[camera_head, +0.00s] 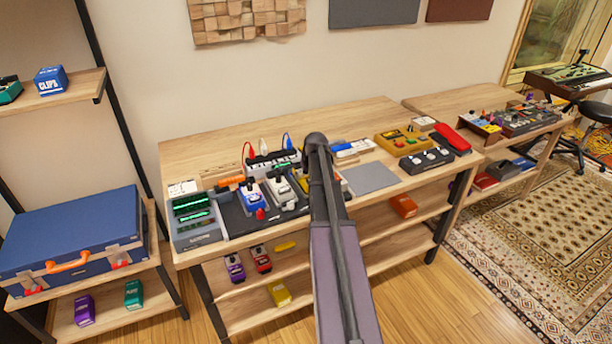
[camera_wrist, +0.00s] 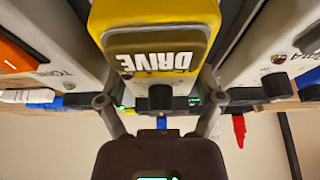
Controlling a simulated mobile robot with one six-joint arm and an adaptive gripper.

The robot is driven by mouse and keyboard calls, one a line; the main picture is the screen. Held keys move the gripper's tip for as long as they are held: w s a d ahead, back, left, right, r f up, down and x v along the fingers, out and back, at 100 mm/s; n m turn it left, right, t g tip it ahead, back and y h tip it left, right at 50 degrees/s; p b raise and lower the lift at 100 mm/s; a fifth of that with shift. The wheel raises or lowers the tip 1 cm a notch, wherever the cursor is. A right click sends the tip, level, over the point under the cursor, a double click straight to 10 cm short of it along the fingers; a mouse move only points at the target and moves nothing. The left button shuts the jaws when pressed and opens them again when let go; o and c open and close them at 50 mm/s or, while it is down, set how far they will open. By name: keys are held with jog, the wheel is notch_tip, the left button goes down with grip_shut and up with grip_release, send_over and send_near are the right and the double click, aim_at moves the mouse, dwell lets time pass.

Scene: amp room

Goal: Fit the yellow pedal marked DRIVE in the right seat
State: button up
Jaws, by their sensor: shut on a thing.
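The yellow pedal (camera_wrist: 155,45) marked DRIVE is in the wrist view, its lettering upside down. My gripper (camera_wrist: 160,100) is shut on it, one finger at each side. In the head view a bit of yellow (camera_head: 303,183) shows beside my arm, which hides most of the pedal and the gripper. The dark pedalboard (camera_head: 236,217) lies on the bench, with a blue pedal (camera_head: 252,200) and a white pedal (camera_head: 280,190) on it. In the wrist view light grey pedals flank the yellow one closely. The seat under it is hidden, and I cannot tell whether the pedal touches the board.
A grey unit with green displays (camera_head: 195,220) stands left of the board. A power strip with coloured plugs (camera_head: 272,162) stands behind it. A grey pad (camera_head: 370,179) lies to the right, with a yellow multi-knob unit (camera_head: 402,140) beyond. Several pedals sit on the shelf below.

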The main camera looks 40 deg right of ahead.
jog(key=shift+f+b, duration=0.35)
dwell(1.1)
jog(key=o, duration=1.1)
jog(key=shift+c, duration=0.2)
jog(key=shift+r, duration=0.2)
jog(key=shift+r+p, duration=3.35)
jog(key=shift+p, duration=0.2)
